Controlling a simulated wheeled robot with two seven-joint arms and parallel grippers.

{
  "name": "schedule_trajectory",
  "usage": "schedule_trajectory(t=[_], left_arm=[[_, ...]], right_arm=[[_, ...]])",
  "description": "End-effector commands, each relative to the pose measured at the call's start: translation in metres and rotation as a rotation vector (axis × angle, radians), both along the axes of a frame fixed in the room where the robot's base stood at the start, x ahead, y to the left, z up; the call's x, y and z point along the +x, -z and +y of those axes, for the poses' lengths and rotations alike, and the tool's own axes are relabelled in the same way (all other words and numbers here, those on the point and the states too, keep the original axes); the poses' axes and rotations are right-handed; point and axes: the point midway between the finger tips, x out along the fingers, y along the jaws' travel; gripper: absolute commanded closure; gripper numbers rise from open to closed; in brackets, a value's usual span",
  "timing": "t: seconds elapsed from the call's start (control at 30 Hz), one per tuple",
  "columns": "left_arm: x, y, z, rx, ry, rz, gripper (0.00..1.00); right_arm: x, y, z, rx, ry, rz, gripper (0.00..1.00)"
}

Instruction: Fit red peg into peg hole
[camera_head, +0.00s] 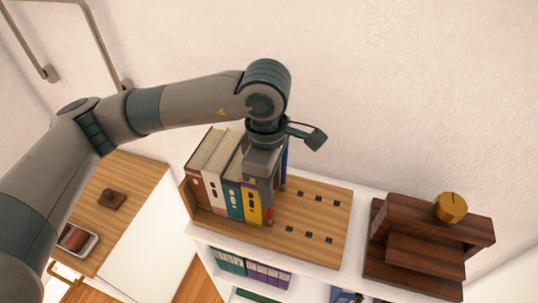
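The red peg (269,215) shows only as a short red piece below the tip of my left gripper (267,205); its upper part is hidden by the gripper. My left gripper points down at the right end of the row of books and appears closed around the peg. The peg's lower end is at the wooden board (336,222), in line with the front row of dark square peg holes (307,233). I cannot tell whether it is inside a hole. A back row of holes (318,198) lies behind. My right gripper is not in view.
Several upright books (213,183) stand left of the gripper. A narrow blue upright piece (285,160) shows just behind it. Dark wooden steps (418,245) with a golden knob-like object (451,207) stand at right.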

Motion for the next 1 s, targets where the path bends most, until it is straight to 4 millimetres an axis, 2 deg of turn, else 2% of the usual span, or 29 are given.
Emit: schedule_trajectory(t=[0.17,0.6,0.8,1.0], left_arm=[[0.002,-0.02,0.0,-0.003,0.001,-0.006,0.71],[0.002,-0.094,0.003,-0.002,-0.001,-0.007,0.71],[0.002,-0.113,0.004,-0.002,-0.001,-0.003,0.71],[0.002,-0.119,0.005,-0.002,-0.001,-0.003,0.71]], right_arm=[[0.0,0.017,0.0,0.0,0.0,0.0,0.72],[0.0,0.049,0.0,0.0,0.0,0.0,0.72],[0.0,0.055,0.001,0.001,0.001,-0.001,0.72],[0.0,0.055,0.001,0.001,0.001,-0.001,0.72]])
